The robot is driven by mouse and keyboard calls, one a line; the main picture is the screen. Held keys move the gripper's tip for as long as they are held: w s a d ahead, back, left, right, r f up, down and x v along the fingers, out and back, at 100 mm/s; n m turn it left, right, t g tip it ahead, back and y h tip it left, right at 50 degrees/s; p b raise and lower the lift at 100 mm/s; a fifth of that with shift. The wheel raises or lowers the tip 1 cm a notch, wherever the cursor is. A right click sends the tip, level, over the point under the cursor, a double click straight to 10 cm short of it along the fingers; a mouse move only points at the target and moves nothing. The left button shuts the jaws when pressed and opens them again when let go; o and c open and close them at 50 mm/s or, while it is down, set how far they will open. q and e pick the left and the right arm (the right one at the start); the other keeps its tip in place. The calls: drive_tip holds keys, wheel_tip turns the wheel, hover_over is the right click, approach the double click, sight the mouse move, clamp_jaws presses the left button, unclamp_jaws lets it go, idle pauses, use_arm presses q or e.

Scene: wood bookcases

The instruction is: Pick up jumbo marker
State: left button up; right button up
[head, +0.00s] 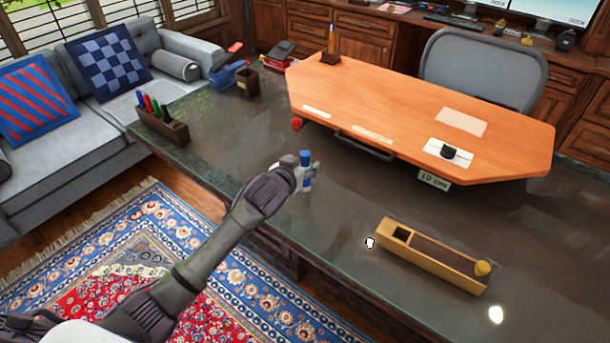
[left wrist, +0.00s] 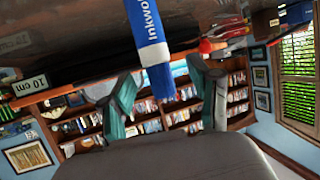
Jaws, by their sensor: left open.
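The jumbo marker (head: 306,158) stands upright on the dark desk top in the head view, with a blue cap and a white and blue body. My left gripper (head: 302,176) is at the marker in the head view. In the left wrist view my left gripper (left wrist: 166,96) is open, with a visible gap between each finger and the marker. My right gripper is in neither view.
The dark desk (head: 215,170) carries a raised orange wooden board (head: 400,120), a pen box (head: 162,126) with several markers, and a long wooden box (head: 432,258). A small red object (head: 297,124) lies behind the marker. The desk is bare between the marker and the long box.

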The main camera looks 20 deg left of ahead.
use_arm(q)
drive_tip(key=shift+x, duration=1.45)
drive_tip(key=shift+s, duration=0.1)
clamp_jaws()
